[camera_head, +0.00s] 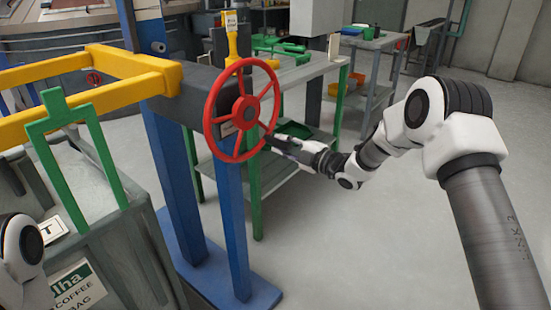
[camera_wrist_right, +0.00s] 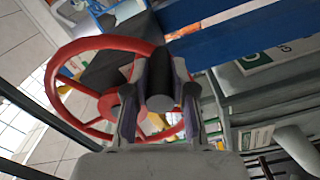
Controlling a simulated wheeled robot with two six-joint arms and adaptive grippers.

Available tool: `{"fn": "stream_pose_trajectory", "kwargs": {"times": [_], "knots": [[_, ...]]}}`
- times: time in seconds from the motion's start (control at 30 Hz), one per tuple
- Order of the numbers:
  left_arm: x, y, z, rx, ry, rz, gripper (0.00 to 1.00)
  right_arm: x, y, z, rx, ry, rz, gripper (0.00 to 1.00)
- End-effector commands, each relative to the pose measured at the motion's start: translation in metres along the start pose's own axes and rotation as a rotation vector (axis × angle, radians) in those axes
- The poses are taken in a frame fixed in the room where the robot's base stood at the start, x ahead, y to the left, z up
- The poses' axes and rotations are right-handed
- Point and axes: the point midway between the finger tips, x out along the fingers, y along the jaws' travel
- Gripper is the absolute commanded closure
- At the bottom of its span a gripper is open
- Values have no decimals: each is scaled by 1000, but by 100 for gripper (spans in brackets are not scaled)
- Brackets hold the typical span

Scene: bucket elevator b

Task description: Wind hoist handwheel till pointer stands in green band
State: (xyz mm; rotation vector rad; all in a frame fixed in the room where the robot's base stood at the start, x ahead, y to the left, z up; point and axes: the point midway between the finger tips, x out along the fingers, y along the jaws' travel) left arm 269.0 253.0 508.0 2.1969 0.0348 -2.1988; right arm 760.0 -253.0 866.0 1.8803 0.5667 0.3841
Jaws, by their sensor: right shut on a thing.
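The red handwheel (camera_head: 211,112) has several spokes and stands upright on the side of a dark grey housing (camera_head: 185,88) on a blue stand. My right gripper (camera_head: 272,141) is at the lower right of its rim. In the right wrist view, the red rim (camera_wrist_right: 64,62) curves behind my right gripper (camera_wrist_right: 159,108). Its two fingers are shut on the wheel's dark cylindrical handle (camera_wrist_right: 160,88). I cannot make out a pointer or a green band on the housing. My left gripper is outside the view.
Yellow bars (camera_head: 105,90) extend left from the housing. A grey bin (camera_head: 110,235) with green frames and a coffee bag label stands at the lower left. A green-legged table (camera_head: 315,68) is behind the wheel. The floor (camera_head: 370,240) at the right is clear.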

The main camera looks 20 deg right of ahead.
Motion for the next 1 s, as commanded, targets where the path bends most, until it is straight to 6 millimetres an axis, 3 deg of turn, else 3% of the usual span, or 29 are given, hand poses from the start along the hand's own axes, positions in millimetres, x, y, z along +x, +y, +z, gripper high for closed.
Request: {"fn": "stream_pose_trajectory", "kwargs": {"times": [0.5,1.0], "knots": [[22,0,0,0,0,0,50,0,62,21,-491,-2,13,100],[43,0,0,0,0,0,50,0,110,15,-873,-2,12,100]]}}
